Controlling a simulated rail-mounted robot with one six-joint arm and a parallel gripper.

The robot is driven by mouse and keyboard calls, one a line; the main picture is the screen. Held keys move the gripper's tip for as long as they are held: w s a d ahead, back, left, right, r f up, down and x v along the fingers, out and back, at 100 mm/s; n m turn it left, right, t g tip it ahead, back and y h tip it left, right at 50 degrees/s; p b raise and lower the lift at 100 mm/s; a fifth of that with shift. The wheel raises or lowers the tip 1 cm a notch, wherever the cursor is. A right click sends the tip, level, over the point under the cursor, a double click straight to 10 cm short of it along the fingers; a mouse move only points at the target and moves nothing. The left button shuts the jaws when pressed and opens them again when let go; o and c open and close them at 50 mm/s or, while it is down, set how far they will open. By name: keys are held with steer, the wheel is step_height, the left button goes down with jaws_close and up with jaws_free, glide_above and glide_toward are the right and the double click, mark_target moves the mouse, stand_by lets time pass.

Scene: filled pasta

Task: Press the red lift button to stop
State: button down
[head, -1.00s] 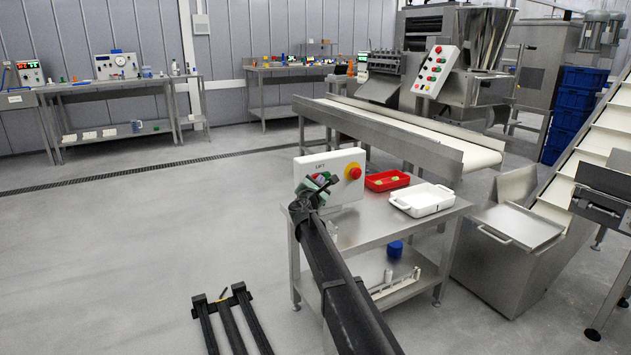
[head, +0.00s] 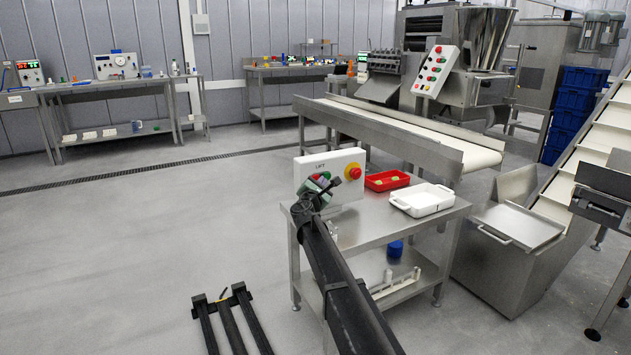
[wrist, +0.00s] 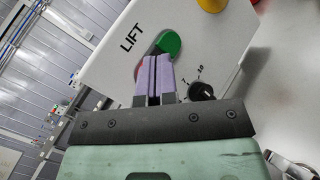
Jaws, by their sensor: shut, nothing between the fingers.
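The white lift control box (head: 318,166), marked LIFT, stands on the steel table's near left part. Its face fills much of the wrist view (wrist: 118,75). A green button (wrist: 170,42) shows there on a grey plate, with a black knob (wrist: 201,91) to its lower right. My gripper (wrist: 154,72) is shut and empty. Its purple fingertips lie over the plate's other end, beside the green button. I cannot tell whether the fingertips touch the box. In the head view my gripper (head: 320,184) is before the box.
A red mushroom button on a yellow base (head: 353,171) is at the box's right end. A red tray (head: 387,181) and a white tray (head: 422,200) stand right of the box on the steel table (head: 376,233). A conveyor (head: 400,134) runs behind.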

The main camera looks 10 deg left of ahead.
steer(key=s+d, duration=0.1)
steer(key=s, duration=0.1)
steer(key=s+d, duration=0.2)
stand_by(0.5)
stand_by(0.3)
